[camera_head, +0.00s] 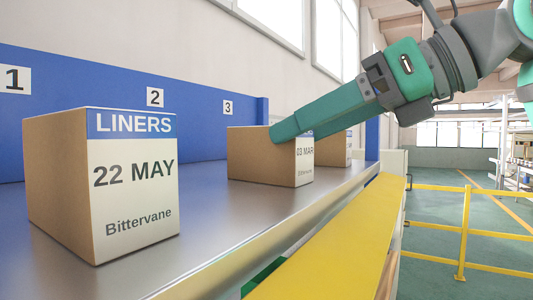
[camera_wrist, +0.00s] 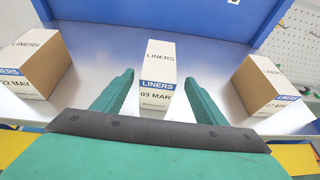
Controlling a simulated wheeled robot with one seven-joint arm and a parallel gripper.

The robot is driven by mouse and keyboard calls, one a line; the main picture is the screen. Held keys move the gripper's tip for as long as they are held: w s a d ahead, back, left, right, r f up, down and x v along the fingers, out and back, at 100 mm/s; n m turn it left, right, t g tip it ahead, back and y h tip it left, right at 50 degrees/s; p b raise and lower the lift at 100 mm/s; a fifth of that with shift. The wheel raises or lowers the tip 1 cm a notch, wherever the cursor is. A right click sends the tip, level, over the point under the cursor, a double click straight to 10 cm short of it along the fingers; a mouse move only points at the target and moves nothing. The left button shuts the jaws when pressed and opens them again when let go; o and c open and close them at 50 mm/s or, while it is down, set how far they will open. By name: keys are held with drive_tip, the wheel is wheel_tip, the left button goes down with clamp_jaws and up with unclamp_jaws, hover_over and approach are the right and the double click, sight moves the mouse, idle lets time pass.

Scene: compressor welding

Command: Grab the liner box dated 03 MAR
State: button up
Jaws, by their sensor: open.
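The liner box dated 03 MAR (camera_wrist: 158,75) stands in the middle of the wrist view, its dated face toward me. In the head view the 03 MAR box (camera_head: 260,158) stands on the metal shelf, with my gripper in front of part of its label. My gripper (camera_wrist: 158,90) is open and empty, with one finger on each side of the box's near end. Clear gaps show between fingers and box in that view; I cannot tell how far the fingertips reach along it. My gripper also shows in the head view (camera_head: 278,131), pointing at the box.
The 22 MAY liner box (camera_head: 130,185) stands at the left, nearer the head camera. A third liner box (camera_wrist: 265,84) stands at the right in the wrist view, its date partly legible. A blue back panel (camera_head: 190,110) and a yellow front edge (camera_head: 335,245) bound the metal shelf.

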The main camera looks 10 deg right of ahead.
sight(269, 147)
drive_tip(key=x, duration=0.7)
drive_tip(key=shift+a+f, duration=0.1)
drive_tip(key=shift+a, duration=0.1)
drive_tip(key=shift+c, duration=0.3)
drive_tip(key=c, duration=1.2)
drive_tip(key=shift+c, duration=0.2)
